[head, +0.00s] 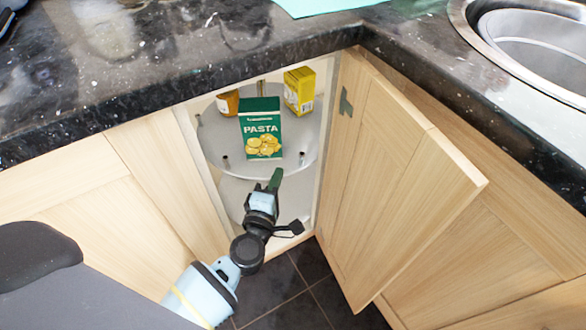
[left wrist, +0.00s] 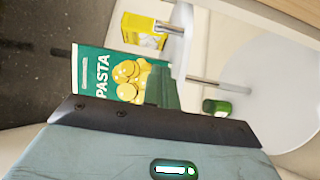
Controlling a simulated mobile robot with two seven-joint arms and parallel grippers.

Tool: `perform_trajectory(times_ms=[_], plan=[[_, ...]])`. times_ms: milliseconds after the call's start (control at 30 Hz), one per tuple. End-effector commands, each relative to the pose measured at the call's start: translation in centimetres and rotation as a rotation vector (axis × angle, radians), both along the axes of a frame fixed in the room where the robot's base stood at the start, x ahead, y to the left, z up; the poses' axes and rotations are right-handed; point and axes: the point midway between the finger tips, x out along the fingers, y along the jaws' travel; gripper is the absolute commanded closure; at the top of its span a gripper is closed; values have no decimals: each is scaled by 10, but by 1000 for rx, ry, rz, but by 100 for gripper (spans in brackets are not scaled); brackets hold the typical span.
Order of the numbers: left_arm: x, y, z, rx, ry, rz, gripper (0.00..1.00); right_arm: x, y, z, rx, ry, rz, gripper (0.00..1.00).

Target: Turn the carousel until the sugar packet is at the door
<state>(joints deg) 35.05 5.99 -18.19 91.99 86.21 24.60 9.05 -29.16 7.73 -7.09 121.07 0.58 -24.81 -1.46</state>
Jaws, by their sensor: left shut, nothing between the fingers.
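The carousel's upper round shelf (head: 222,140) shows inside the open corner cabinet. A green pasta box (head: 261,130) stands at its front, facing the door opening; it also shows in the left wrist view (left wrist: 97,75). A yellow box (head: 299,90) stands behind it to the right, and an orange-and-white item (head: 228,103) is partly hidden to the left. I see no label that I can read as sugar. My left gripper (head: 275,180) is shut and empty, just below and in front of the upper shelf's front rim. I cannot tell if it touches the carousel. My right gripper is out of view.
The cabinet door (head: 400,170) stands open on the right. The lower shelf (head: 233,192) is partly hidden; a green item (left wrist: 217,107) shows near it in the left wrist view. The dark granite worktop (head: 180,50) overhangs the opening. A sink (head: 540,45) is at upper right.

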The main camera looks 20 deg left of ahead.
Motion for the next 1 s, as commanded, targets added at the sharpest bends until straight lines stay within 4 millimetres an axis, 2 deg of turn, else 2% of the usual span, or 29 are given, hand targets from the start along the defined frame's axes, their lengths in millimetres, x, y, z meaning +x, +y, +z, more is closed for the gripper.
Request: perform_trajectory(times_ms=[67,100,300,833,1000], plan=[[15,2,-1,1,-1,1,100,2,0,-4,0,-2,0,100],[19,-4,-1,-2,0,-1,100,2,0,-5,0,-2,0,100],[37,-19,-1,0,0,-1,100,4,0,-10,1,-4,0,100],[43,-25,0,0,0,3,100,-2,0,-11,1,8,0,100],[52,-32,-1,-3,-1,55,100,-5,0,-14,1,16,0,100]])
